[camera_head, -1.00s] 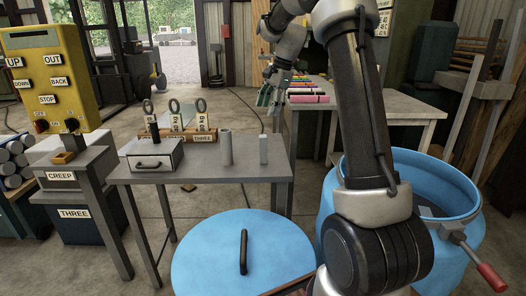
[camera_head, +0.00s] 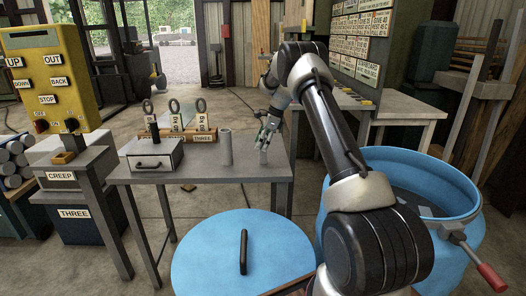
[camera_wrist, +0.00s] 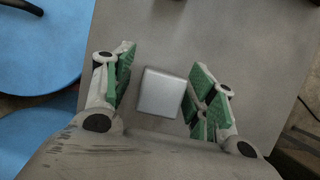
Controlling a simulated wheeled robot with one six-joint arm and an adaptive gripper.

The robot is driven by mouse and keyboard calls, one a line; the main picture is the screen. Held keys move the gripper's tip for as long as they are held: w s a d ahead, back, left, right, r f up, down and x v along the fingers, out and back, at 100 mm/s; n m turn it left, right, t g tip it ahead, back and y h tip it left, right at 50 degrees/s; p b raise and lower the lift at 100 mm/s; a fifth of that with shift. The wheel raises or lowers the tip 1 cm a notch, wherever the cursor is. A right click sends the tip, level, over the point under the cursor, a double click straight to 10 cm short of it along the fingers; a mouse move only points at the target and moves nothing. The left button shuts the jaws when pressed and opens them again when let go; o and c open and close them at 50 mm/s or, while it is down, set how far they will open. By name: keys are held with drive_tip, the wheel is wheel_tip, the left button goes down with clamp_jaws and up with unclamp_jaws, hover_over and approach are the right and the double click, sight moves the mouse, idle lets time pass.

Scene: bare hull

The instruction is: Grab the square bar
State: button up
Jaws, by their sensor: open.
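The square bar (camera_head: 264,157) stands upright near the right end of the grey table (camera_head: 220,168). In the wrist view its square grey top (camera_wrist: 161,93) lies between the two green-padded fingers of my gripper (camera_wrist: 163,85). A gap shows on each side of the bar, and the right finger is a little nearer. In the head view my gripper (camera_head: 267,136) points down over the bar and hides its upper part. The gripper is open and holds nothing.
A round grey bar (camera_head: 226,147) stands just left of the square bar. A blue drum lid (camera_head: 205,262) and an open blue drum (camera_head: 455,215) are in front of the table.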

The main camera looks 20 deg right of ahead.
drive_tip(key=shift+x, duration=1.2)
clamp_jaws()
drive_tip(key=shift+r, duration=0.1)
